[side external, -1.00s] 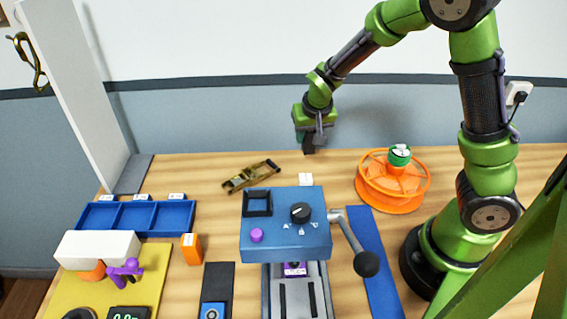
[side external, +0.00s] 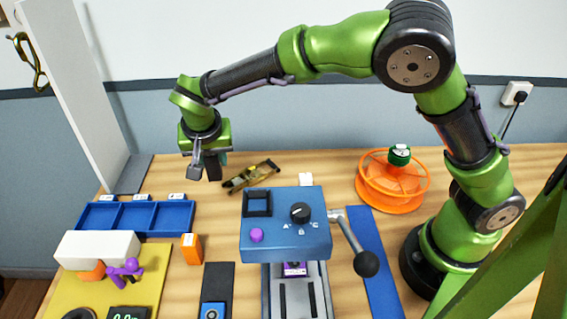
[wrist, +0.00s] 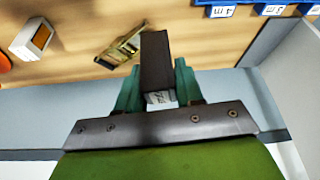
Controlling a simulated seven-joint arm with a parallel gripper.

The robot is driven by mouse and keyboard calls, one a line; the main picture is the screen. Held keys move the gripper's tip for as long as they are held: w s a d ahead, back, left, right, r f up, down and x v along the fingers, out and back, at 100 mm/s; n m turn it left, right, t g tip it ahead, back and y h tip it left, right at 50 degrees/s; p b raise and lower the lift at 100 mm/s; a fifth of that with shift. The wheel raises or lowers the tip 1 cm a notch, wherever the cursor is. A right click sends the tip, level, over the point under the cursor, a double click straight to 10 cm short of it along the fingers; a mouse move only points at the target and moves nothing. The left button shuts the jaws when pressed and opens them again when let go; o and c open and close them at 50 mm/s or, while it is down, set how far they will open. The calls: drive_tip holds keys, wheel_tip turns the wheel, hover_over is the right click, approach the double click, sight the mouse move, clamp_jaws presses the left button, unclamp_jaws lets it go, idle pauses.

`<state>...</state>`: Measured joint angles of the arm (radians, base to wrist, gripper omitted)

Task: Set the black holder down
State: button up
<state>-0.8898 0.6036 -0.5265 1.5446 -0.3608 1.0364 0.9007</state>
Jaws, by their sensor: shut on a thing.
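The black holder (wrist: 156,58) is a dark block held between the teal fingers of my gripper (wrist: 158,88) in the wrist view. In the side external view my gripper (side external: 205,160) is at the back left, pointing down, shut on the holder (side external: 213,170). The holder hangs upright, apparently above the wooden table. Its upper part is hidden between the fingers. A small pale label shows at its gripped end in the wrist view.
A brass-coloured strap piece (side external: 251,176) lies just right of the holder. A blue three-compartment tray (side external: 137,230) is in front, and a white upright panel (side external: 75,90) is to the left. A blue lever device (side external: 285,240) and an orange spool (side external: 392,205) stand further right.

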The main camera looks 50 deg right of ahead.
drive_tip(key=shift+a+r+m, duration=0.15)
drive_tip(key=shift+r+m, duration=0.1)
drive_tip(key=shift+m, duration=0.15)
drive_tip(key=shift+s+f, duration=0.1)
drive_tip(key=shift+m, duration=0.3)
wheel_tip(320, 180, down, 10)
drive_tip(key=shift+r, duration=0.1)
drive_tip(key=o, duration=1.1)
